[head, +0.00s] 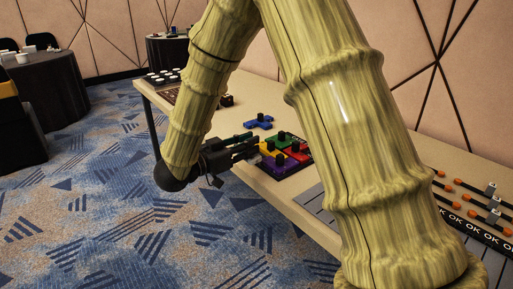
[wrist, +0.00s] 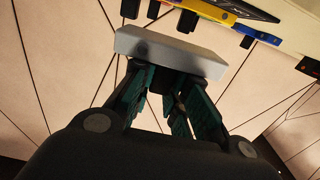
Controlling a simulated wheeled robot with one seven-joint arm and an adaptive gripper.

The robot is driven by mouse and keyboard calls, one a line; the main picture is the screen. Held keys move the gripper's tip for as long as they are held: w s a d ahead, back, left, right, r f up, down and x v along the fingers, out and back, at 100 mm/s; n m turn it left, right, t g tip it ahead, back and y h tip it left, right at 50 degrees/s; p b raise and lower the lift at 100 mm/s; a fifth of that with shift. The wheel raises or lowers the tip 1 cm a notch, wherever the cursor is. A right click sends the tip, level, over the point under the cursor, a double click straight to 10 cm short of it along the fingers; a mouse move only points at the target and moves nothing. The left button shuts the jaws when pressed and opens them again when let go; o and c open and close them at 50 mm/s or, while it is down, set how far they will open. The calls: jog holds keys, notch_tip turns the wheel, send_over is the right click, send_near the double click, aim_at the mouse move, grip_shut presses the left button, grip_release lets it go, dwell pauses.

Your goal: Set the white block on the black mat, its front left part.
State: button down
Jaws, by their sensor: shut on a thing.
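My gripper (head: 256,146) is in the middle of the head view, at the table's near edge beside the coloured puzzle pieces. In the wrist view my gripper (wrist: 168,68) is shut on a pale grey-white block (wrist: 172,48). The block is long and flat-sided, lies across the fingertips, and shows no contact with the table there. The block cannot be made out in the head view. No plain black mat can be told for sure; a dark board (head: 304,161) lies under the coloured pieces, and my arm hides part of the table.
Coloured pieces with black knobs (head: 283,144) stand close by the gripper, and a blue piece (head: 258,122) lies behind them. A dark tray with white items (head: 163,76) is at the far end. Orange-ended cables (head: 470,197) lie at the right. The wall is behind the table.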

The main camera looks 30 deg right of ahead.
jog(key=w+d, duration=0.2)
jog(key=w+d+b, duration=0.1)
jog(key=d, duration=0.1)
jog(key=w+d+f, duration=0.1)
jog(key=w+d, duration=0.1)
jog(key=shift+w, duration=0.3)
jog(key=shift+d+f+b, duration=0.1)
jog(key=shift+f+b, duration=0.8)
jog(key=shift+f, duration=0.8)
jog(key=c, duration=1.4)
grip_release()
jog(key=shift+f, duration=0.1)
